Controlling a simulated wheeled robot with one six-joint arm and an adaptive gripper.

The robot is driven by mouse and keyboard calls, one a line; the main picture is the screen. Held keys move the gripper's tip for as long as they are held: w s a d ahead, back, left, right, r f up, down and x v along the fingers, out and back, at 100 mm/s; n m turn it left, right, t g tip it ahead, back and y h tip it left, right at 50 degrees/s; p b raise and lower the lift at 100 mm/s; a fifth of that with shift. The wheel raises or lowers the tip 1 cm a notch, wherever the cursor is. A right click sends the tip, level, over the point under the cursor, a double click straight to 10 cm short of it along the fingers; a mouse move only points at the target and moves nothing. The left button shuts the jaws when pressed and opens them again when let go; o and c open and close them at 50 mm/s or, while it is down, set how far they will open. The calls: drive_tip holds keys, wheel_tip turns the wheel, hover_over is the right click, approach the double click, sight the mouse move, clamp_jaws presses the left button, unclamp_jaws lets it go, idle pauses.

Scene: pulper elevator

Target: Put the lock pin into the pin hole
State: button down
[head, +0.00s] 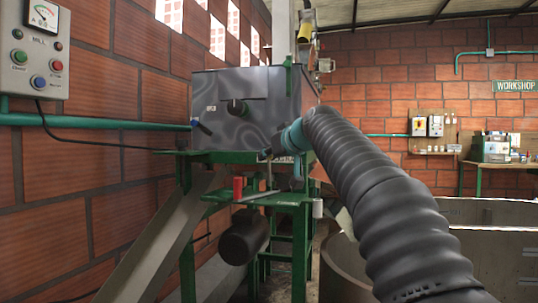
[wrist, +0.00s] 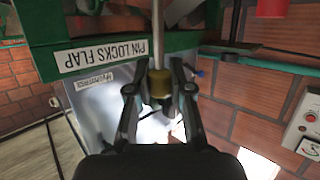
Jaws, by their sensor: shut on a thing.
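In the wrist view my gripper (wrist: 159,92) is shut on the brass-coloured head (wrist: 160,84) of the lock pin. The pin's thin grey shaft (wrist: 157,28) runs from the head to the top edge of the picture. An upside-down label reading PIN LOCKS FLAP (wrist: 108,55) sits on the green frame beside the pin. In the head view my gripper (head: 270,151) is small and partly hidden by my wrist, in front of the grey metal box (head: 240,100). A thin upright rod, apparently the pin (head: 269,174), shows below it. I cannot make out the pin hole.
A green stand (head: 283,199) below the box carries a red piece (head: 238,187). A dark cylinder (head: 243,238) hangs beneath it. A sloping metal chute (head: 160,240) is on the left. A control panel (head: 35,50) is on the brick wall. A round concrete tank (head: 345,275) stands at lower right.

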sight(269, 182)
drive_tip(key=shift+f+b, duration=0.7)
drive_tip(key=shift+f, duration=0.45)
drive_tip(key=shift+f+b, duration=2.25)
drive_tip(key=shift+f, duration=0.25)
idle(0.8)
drive_tip(key=c, duration=1)
unclamp_jaws()
drive_tip(key=v, duration=1.2)
drive_tip(key=s+d+f+m+g+h+p, duration=0.1)
drive_tip(key=s+d+f+g+h, duration=0.1)
drive_tip(key=s+f, duration=0.8)
drive_tip(key=s+d+f+m+g+h+p, duration=0.2)
drive_tip(key=s+f+g, duration=0.1)
drive_tip(key=s+f, duration=0.8)
drive_tip(key=s+d+f+m+g+h+p, duration=0.2)
drive_tip(key=s+f, duration=0.9)
drive_tip(key=f, duration=0.6)
drive_tip(key=shift+s+d+h, duration=0.25)
drive_tip(key=shift+d+h, duration=0.05)
drive_tip(key=shift+d, duration=0.25)
